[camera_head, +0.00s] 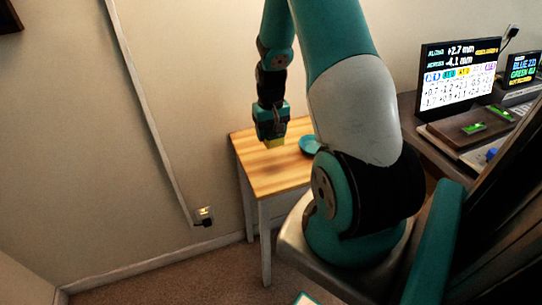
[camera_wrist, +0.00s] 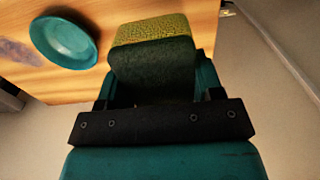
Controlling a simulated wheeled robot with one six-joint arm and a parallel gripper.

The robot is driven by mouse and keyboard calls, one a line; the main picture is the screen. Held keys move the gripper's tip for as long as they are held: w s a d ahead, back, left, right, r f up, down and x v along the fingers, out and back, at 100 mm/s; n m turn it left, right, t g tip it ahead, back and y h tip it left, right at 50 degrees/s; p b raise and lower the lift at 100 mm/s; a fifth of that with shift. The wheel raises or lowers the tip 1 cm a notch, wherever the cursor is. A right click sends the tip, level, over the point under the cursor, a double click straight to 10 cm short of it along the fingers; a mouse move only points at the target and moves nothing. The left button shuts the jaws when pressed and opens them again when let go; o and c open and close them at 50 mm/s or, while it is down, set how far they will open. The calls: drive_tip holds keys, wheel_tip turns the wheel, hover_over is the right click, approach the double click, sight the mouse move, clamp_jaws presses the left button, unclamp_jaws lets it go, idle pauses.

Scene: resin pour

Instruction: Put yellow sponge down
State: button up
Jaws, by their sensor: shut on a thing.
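The yellow sponge (camera_wrist: 152,28) has a yellow face and a dark green layer. My gripper (camera_wrist: 153,85) is shut on it, with a finger on each side in the wrist view. In the head view my gripper (camera_head: 271,133) points down over the small wooden table (camera_head: 262,180), and the sponge (camera_head: 274,143) shows as a yellow patch below the fingers. I cannot tell whether the sponge touches the table top.
A teal dish (camera_head: 310,145) stands on the table to the right of the sponge, partly behind my arm; it also shows in the wrist view (camera_wrist: 64,40). A desk with a monitor (camera_head: 459,78) is at the right. Bare wood is free around the sponge.

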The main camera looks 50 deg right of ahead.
sight(271, 163)
wheel_tip(271, 163, down, 10)
drive_tip(key=shift+r+p, duration=0.15)
drive_tip(key=shift+p, duration=0.2)
drive_tip(key=shift+f, duration=0.2)
drive_tip(key=o, duration=0.9)
drive_tip(key=shift+r, duration=0.1)
